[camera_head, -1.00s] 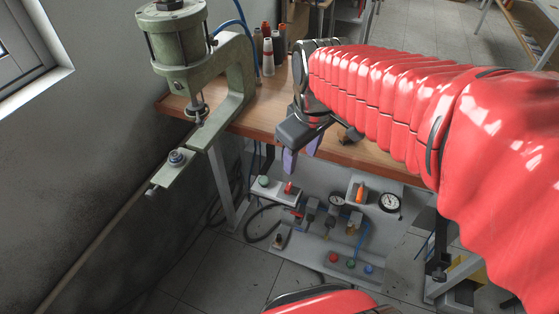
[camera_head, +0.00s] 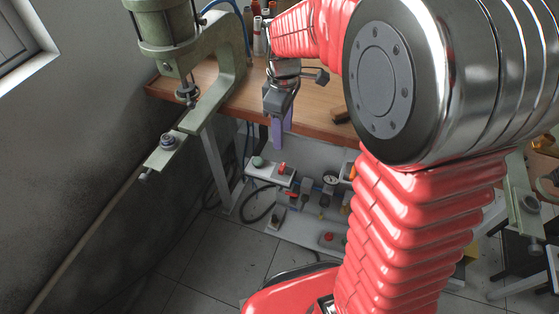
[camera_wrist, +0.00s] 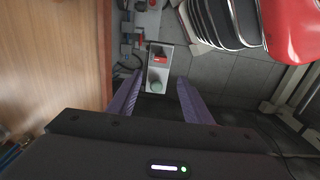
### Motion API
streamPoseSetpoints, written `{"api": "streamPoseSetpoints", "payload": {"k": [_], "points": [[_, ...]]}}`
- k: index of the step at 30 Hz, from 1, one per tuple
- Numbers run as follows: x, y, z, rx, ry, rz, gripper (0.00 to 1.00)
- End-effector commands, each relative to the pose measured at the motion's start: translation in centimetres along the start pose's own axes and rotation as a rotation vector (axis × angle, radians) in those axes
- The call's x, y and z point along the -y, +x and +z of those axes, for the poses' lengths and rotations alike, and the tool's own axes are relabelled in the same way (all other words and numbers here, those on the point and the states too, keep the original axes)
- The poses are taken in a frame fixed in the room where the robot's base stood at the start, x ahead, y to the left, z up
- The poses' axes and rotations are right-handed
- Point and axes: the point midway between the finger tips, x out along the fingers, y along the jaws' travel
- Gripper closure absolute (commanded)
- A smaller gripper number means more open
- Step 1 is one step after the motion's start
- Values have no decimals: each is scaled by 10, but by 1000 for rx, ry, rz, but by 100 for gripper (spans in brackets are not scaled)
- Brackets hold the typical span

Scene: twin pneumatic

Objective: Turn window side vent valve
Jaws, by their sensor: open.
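The valve box nearer the window is a pale block (camera_head: 268,174) on the grey panel under the bench, with a small red handle (camera_head: 283,169) and a green button (camera_head: 257,161). The wrist view also shows the red handle (camera_wrist: 160,59) and the green button (camera_wrist: 156,86) between the fingers in the picture. My gripper (camera_head: 279,148) is open, purple fingers pointing down, apart from the box and above the red handle in the head view. A second, orange handle (camera_head: 351,173) to the right is mostly hidden by my arm.
The wooden bench top (camera_head: 225,98) overhangs behind the panel, its edge close beside my gripper. A green press (camera_head: 230,70) stands on the left bench end. A gauge (camera_head: 331,179) and fittings lie right of the box. Floor (camera_head: 190,265) in front is clear.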

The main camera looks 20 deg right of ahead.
Motion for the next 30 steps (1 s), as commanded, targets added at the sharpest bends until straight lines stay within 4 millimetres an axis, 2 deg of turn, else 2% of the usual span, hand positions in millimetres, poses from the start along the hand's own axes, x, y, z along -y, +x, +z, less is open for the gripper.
{"api": "streamPoseSetpoints", "payload": {"k": [8,13,30], "points": [[0,1,0,-1,2,1,55],[0,12,0,0,2,0,55],[1,96,0,1,2,-2,55]]}}
